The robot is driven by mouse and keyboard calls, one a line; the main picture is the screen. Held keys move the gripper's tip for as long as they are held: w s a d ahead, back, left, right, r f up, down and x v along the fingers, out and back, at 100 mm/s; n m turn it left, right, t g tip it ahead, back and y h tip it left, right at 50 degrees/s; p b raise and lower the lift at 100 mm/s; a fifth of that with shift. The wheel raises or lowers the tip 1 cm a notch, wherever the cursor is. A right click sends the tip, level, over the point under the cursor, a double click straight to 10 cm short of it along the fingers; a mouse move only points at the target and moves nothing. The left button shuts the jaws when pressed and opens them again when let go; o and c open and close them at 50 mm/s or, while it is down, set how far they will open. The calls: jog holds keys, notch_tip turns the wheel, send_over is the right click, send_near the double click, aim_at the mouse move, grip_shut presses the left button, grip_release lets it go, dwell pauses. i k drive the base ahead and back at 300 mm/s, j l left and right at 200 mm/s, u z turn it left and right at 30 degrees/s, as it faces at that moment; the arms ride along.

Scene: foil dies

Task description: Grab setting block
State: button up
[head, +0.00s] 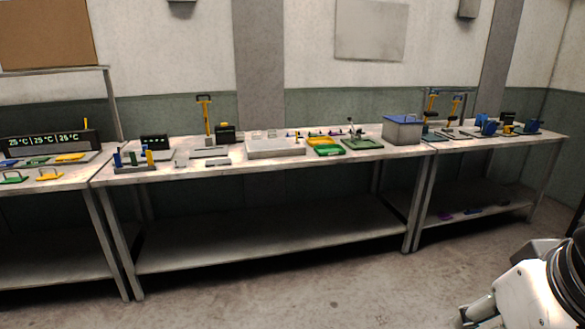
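I cannot tell for sure which thing is the setting block; everything on the benches is small and far off. Small pale grey blocks lie at the left of the middle bench (270,240), among them a flat bar (217,162) and a short piece (181,164). A dark rack (135,168) with upright blue and yellow pieces stands left of them. Part of my white arm shows at the lower right, well in front of the benches. My gripper is not clearly in view, and nothing held is visible.
A pale tray (275,149), a green tray (329,150) and a grey box with a blue lid (402,131) stand on the middle bench. A temperature display (48,141) is on the left bench. The floor (340,285) in front is clear.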

aim_at(181, 165)
jog(key=i+j+u, duration=0.2)
jog(key=i+u, duration=0.15)
jog(key=i, duration=0.15)
jog(key=i+u, duration=0.35)
jog(key=i, duration=0.15)
jog(key=i+u, duration=0.4)
jog(key=i+l+u, duration=0.15)
jog(key=i, duration=0.3)
jog(key=i+l+u, duration=0.1)
jog(key=i, duration=0.4)
jog(key=i+l+u, duration=0.15)
jog(key=i, duration=0.3)
jog(key=i+l+u, duration=0.1)
jog(key=i+l, duration=0.15)
jog(key=i, duration=0.2)
jog(key=i+l+u, duration=0.15)
jog(key=i, duration=0.3)
jog(key=l, duration=0.1)
